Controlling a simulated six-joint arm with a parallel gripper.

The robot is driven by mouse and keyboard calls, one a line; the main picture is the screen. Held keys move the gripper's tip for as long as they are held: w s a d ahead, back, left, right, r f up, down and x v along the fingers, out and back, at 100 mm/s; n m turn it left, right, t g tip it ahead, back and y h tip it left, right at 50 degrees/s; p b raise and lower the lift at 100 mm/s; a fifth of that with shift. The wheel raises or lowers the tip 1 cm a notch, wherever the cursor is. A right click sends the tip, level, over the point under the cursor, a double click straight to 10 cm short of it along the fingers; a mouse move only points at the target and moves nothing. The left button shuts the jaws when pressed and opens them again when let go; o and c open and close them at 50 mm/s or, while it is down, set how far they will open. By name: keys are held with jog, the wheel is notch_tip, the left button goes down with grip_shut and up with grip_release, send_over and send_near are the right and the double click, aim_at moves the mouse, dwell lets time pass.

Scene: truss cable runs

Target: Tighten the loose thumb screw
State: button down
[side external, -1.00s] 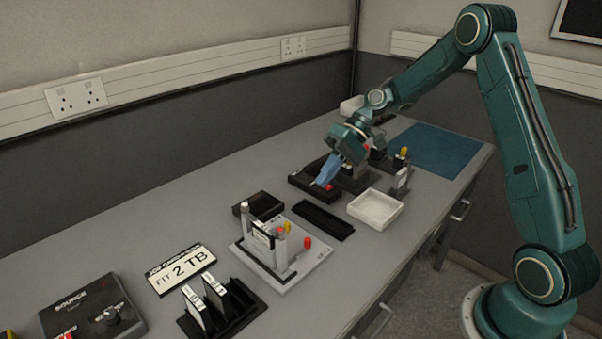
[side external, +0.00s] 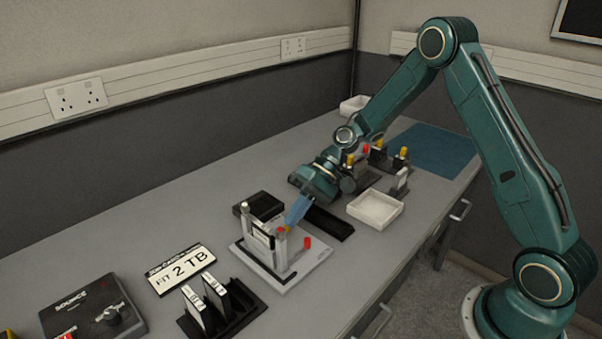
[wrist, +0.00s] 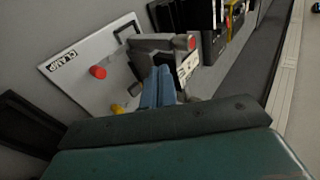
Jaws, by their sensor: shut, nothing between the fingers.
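A light clamp fixture (side external: 304,262) stands on the bench, its plate marked CLAMP in the wrist view (wrist: 63,60). It has grey upright posts and holds a white-labelled card (wrist: 187,68). A red knob (side external: 307,242) sits at its right side and also shows in the wrist view (wrist: 98,72). Another red top (wrist: 192,42) shows on the fixture. I cannot tell which knob is the loose thumb screw. My gripper (side external: 289,223) is shut and empty, blue fingertips just above the posts; contact is unclear.
A black rack with cards (side external: 222,312), a "FIT 2 TB" sign (side external: 181,270) and a SOURCE box (side external: 92,309) stand to the left. A black box (side external: 259,206) is behind. A white tray (side external: 375,209) and further fixtures stand beyond. The bench's front strip is clear.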

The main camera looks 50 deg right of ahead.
jog(key=shift+w+a, duration=0.15)
jog(key=shift+a, duration=0.95)
jog(key=shift+a, duration=0.1)
jog(key=shift+w+a+n+g, duration=0.25)
jog(key=shift+a+n+g, duration=0.15)
jog(key=shift+s, duration=0.1)
